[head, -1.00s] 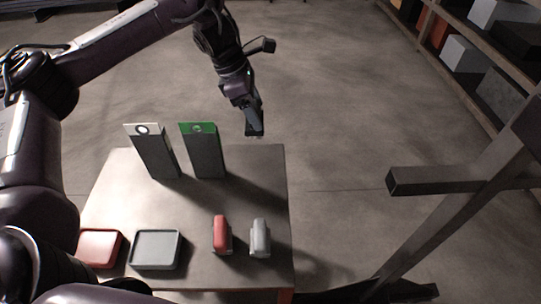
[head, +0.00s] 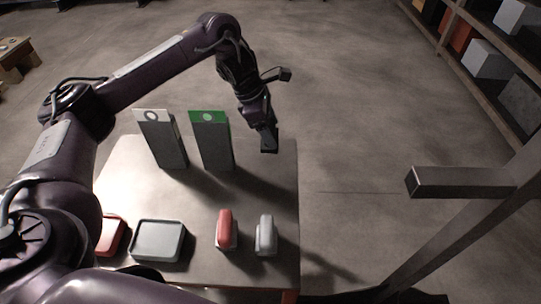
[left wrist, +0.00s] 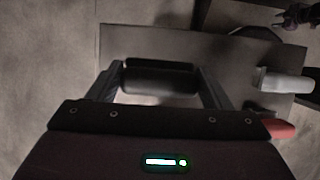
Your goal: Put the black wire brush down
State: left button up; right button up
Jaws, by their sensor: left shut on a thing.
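My left gripper (head: 268,145) hangs over the far right part of the table in the head view, pointing down. It is shut on the black wire brush (left wrist: 160,78), a dark block that shows between its two fingers in the left wrist view. In the head view the brush is a small dark shape at the fingertips. Whether it touches the table (head: 205,190) is hard to tell.
Two tall grey stands, one with a white top (head: 153,116) and one with a green top (head: 208,117), stand left of my gripper. A red brush (head: 224,228), a grey brush (head: 266,235), a grey tray (head: 158,240) and a red tray (head: 110,235) lie nearer.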

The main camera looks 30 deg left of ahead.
pick_arm(q)
notch_tip(320, 180, down, 4)
jog(key=shift+r+b, duration=0.15)
jog(key=shift+b, duration=0.15)
jog(key=shift+f, duration=0.6)
notch_tip(320, 180, down, 3)
jog(key=shift+f, duration=0.4)
jog(key=shift+c, duration=0.5)
jog(key=shift+s, duration=0.15)
pick_arm(e)
jog(key=shift+s+a+f, duration=0.15)
jog(key=shift+s+f, duration=0.5)
jog(key=shift+s, duration=0.3)
pick_arm(q)
jog(key=o, duration=0.8)
jog(key=shift+f, duration=0.1)
jog(key=o, duration=0.3)
pick_arm(e)
jog(key=shift+w, duration=0.15)
